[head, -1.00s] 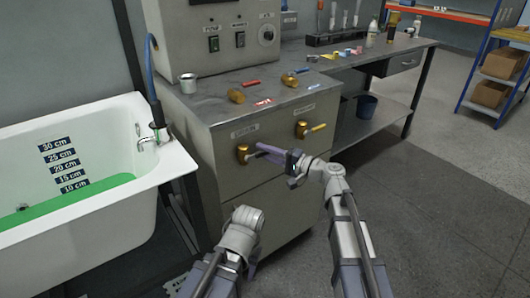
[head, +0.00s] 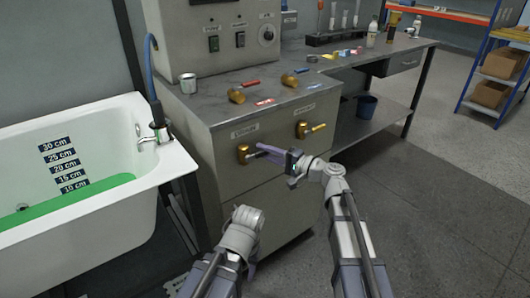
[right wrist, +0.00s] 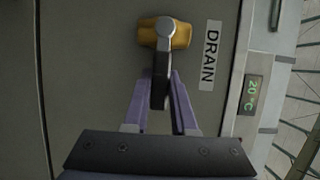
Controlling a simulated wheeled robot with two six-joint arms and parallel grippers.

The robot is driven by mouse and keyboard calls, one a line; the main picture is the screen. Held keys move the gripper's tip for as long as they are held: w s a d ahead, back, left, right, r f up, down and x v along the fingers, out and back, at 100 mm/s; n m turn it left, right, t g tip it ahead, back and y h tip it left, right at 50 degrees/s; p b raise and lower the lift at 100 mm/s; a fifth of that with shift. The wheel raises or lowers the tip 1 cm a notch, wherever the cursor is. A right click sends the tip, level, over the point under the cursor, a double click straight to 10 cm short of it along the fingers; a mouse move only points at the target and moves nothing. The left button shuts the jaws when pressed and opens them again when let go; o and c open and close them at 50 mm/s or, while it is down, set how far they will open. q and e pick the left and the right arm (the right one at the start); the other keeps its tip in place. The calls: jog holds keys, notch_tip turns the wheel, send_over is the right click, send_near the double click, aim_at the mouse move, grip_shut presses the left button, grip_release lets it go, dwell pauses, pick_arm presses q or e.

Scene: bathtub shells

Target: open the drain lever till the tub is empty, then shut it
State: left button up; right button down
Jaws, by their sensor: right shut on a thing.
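The drain lever has a brass body (head: 243,153) on the cabinet front, under a label. In the right wrist view its brass body (right wrist: 165,32) sits beside the DRAIN label, and its dark handle (right wrist: 161,90) lies between the purple fingers. My right gripper (head: 268,152) is shut on that handle, which points right, about level, in the head view. The white tub (head: 165,170) at the left holds green water (head: 85,197), its surface near the 10 cm mark. My left arm shows at the bottom centre; its gripper fingers are not visible.
A second brass valve with a yellow handle (head: 318,128) is on the cabinet front, up and right of the drain lever. Red-handled (head: 240,95) and blue-handled (head: 292,79) valves and a metal cup (head: 188,83) stand on the cabinet top. Open floor lies right.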

jog(key=shift+f, duration=0.1)
jog(key=shift+f+m+t+b, duration=0.3)
jog(key=shift+f+m+b, duration=0.25)
jog(key=shift+b, duration=0.4)
jog(key=shift+s+a+f+m+t+h+b, duration=0.35)
jog(key=shift+s+a+f+m+t+b, duration=0.4)
jog(key=shift+m+t+b, duration=1.95)
jog(key=shift+s+a+f+m+t+h+b, duration=0.1)
jog(key=shift+s+a+f+m+h+b, duration=0.75)
jog(key=shift+m, duration=3.6)
jog(key=shift+s+a+f+m+t+y+b, duration=0.15)
jog(key=shift+a+f+m+t+b, duration=1)
jog(key=shift+m+b, duration=2.05)
jog(key=shift+d+r+m+t+p, duration=0.25)
jog(key=shift+r+m+p, duration=0.15)
jog(key=shift+m, duration=0.2)
jog(key=shift+s, duration=0.1)
jog(key=c, duration=0.7)
grip_release()
